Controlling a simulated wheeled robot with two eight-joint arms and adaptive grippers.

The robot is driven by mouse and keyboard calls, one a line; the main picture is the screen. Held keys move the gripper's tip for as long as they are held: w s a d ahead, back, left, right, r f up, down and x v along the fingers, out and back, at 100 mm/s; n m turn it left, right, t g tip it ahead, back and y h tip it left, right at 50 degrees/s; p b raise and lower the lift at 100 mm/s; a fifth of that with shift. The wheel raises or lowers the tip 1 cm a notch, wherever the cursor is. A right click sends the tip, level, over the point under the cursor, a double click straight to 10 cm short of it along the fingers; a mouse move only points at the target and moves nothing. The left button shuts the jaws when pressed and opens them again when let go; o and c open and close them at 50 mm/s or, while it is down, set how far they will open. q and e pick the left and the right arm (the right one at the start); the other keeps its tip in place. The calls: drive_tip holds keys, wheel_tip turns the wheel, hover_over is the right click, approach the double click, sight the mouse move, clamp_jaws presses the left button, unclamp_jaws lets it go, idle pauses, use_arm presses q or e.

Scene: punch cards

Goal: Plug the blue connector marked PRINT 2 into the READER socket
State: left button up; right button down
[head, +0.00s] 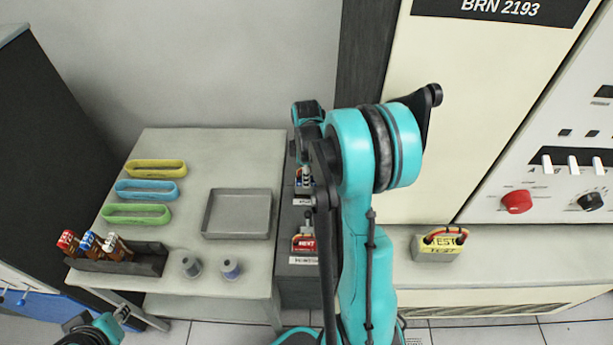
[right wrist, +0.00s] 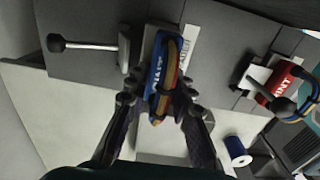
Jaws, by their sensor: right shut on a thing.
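My right gripper (head: 304,166) is shut on the blue connector (right wrist: 156,76), one finger on each side in the right wrist view (right wrist: 155,100). The connector has white lettering too small to read surely and red and yellow wires along it. In the head view the connector (head: 305,180) shows below the gripper, at the dark panel. It is over a pale socket plate with a label (right wrist: 190,44); I cannot read READER there, nor tell whether it is seated. My left gripper (head: 121,313) is at the bottom left, far from the connector; its fingers are unclear.
A red connector (head: 304,243) sits nearer on the same panel. A lever with a black knob (right wrist: 56,42) stands beside the blue connector. The table at left holds a grey tray (head: 238,232), coloured rings (head: 155,168), a dark rack (head: 150,262) and spools. A yellow TEST block (head: 440,244) is right.

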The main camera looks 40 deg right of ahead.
drive_tip(key=shift+f+b, duration=1.6)
drive_tip(key=shift+f, duration=0.45)
idle(1.3)
drive_tip(key=c, duration=1.2)
unclamp_jaws()
wheel_tip(320, 180, up, 12)
drive_tip(key=shift+r, duration=0.1)
drive_tip(key=s+a+m+t, duration=0.2)
drive_tip(key=s+a+m, duration=0.1)
drive_tip(key=a, duration=0.4)
drive_tip(key=s+a+m+t, duration=0.2)
drive_tip(key=s+a+m, duration=0.1)
drive_tip(key=s+a, duration=0.2)
drive_tip(key=s+a+r+m+t, duration=0.1)
drive_tip(key=s+a+m+t, duration=0.2)
drive_tip(key=a, duration=0.7)
drive_tip(key=shift+s+a+m, duration=0.1)
drive_tip(key=shift+s+m, duration=0.4)
drive_tip(key=shift+s, duration=0.05)
